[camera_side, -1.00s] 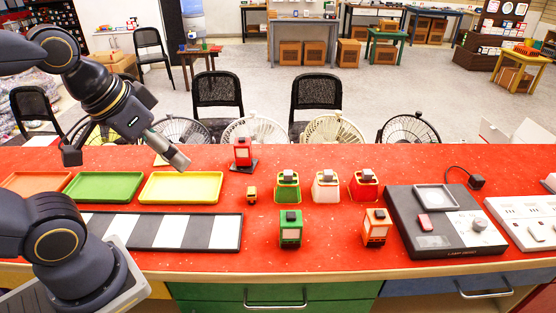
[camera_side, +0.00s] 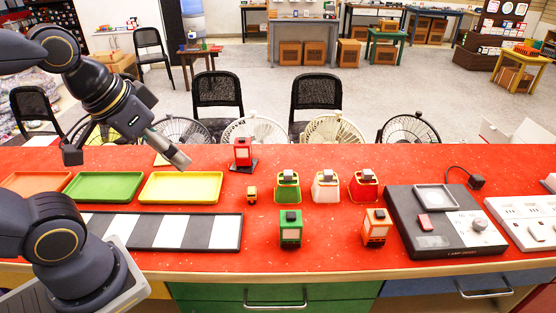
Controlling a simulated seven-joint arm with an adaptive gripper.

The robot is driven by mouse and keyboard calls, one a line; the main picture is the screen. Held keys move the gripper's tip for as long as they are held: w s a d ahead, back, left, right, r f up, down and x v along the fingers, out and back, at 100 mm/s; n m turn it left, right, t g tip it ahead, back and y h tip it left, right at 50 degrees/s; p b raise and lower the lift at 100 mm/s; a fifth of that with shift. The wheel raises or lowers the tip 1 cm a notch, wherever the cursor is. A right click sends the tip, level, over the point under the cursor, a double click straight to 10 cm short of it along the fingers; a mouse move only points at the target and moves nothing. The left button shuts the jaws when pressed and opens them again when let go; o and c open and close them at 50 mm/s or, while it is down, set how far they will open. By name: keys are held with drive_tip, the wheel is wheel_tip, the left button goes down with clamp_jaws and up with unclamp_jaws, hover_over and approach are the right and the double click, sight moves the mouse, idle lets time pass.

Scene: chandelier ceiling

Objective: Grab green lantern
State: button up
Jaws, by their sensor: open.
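A green lantern (camera_side: 290,230) with a dark top and a pale front panel stands upright near the front edge of the red table (camera_side: 330,245). Another green-framed piece (camera_side: 287,187) with a grey top stands just behind it, beside a white one (camera_side: 326,187) and a red one (camera_side: 363,187). An orange lantern (camera_side: 377,228) stands to the right of the green lantern. My gripper (camera_side: 126,157) is over the back left of the table, its two fingers wide apart and empty. It is well left of the green lantern and not touching it.
Orange, green and yellow trays (camera_side: 180,188) lie at the left, behind a black-and-white striped board (camera_side: 170,231). A red lamp (camera_side: 243,152) on a dark base and a tiny orange piece (camera_side: 252,193) stand mid-table. A dark device (camera_side: 445,222) sits at the right.

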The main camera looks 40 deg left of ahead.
drive_tip(key=w+a+r+t+y, duration=0.2)
drive_tip(key=w+r, duration=0.1)
drive_tip(key=w, duration=0.2)
drive_tip(key=m+g+h, duration=0.1)
drive_tip(key=m+h, duration=0.1)
drive_tip(key=m, duration=0.7)
hover_over(288, 215)
drive_tip(key=a, duration=0.5)
wheel_tip(288, 215, down, 15)
drive_tip(key=d+f+h, duration=0.1)
drive_tip(key=f, duration=0.1)
drive_tip(key=d+f+g+h, duration=0.1)
drive_tip(key=d+f, duration=0.1)
drive_tip(key=f, duration=0.1)
drive_tip(key=s+d+f+g+h, duration=0.1)
drive_tip(key=f+h, duration=0.1)
drive_tip(key=f, duration=0.1)
drive_tip(key=shift+d+m, duration=0.3)
drive_tip(key=shift+d, duration=0.1)
drive_tip(key=shift+a+f, duration=0.15)
drive_tip(key=shift+f, duration=0.2)
drive_tip(key=shift+a+f, duration=0.25)
drive_tip(key=shift+a, duration=0.05)
drive_tip(key=shift+f, duration=0.25)
drive_tip(key=shift+x, duration=0.9)
